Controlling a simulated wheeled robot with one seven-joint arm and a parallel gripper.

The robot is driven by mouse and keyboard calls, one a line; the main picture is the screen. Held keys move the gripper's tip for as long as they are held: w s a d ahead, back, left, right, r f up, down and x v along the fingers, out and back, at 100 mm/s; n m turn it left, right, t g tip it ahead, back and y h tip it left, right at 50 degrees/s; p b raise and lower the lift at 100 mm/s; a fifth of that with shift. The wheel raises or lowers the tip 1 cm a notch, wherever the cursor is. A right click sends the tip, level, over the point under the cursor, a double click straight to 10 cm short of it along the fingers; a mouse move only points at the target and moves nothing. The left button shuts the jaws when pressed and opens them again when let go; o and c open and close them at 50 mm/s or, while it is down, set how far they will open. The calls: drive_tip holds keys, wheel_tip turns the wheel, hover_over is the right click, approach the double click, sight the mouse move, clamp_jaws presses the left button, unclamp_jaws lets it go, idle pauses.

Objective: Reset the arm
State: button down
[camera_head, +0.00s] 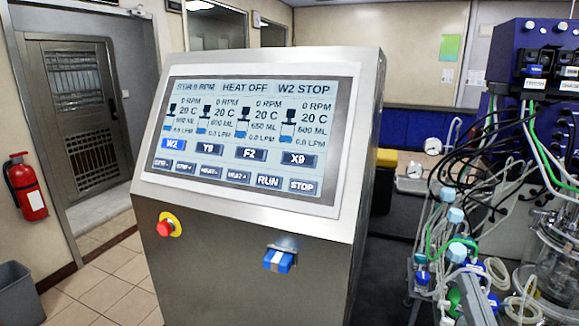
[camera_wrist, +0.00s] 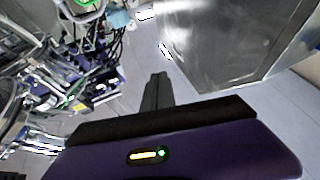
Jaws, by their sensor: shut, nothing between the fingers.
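My gripper (camera_wrist: 156,82) shows in the wrist view as narrow dark fingers closed together in front of a dark bar and a purple body. It is shut and empty. It points toward a patch of plain grey floor, between tangled bioreactor equipment on the left and a large grey metal surface on the right. My arm and gripper do not show in the head view, so the arm's full pose is hidden.
A metal control console (camera_head: 255,268) with a lit screen (camera_head: 255,140), red stop knob (camera_head: 165,228) and blue plug (camera_head: 279,260) stands in the middle. Bioreactor tubing and glassware (camera_head: 545,270) crowd the right. A red extinguisher (camera_head: 27,187) hangs at left. Tiled floor (camera_head: 110,285) shows at lower left.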

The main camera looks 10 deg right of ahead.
drive_tip(key=s+a+f+g+y+b, duration=0.1)
drive_tip(key=s+a+f+g+y, duration=0.1)
drive_tip(key=s+a+f, duration=0.2)
drive_tip(key=s+a+f+n+g+y, duration=0.1)
drive_tip(key=s+a+f, duration=0.4)
drive_tip(key=s+f, duration=0.5)
drive_tip(key=s+a+f+n+g+y+b, duration=0.1)
drive_tip(key=s+a+f+g+y, duration=0.2)
drive_tip(key=s+f, duration=0.5)
drive_tip(key=s+a+g, duration=0.1)
drive_tip(key=s+a, duration=0.1)
drive_tip(key=s, duration=0.3)
drive_tip(key=shift+s+g+b, duration=0.3)
drive_tip(key=shift+s, duration=0.1)
drive_tip(key=shift+r, duration=0.1)
idle(0.6)
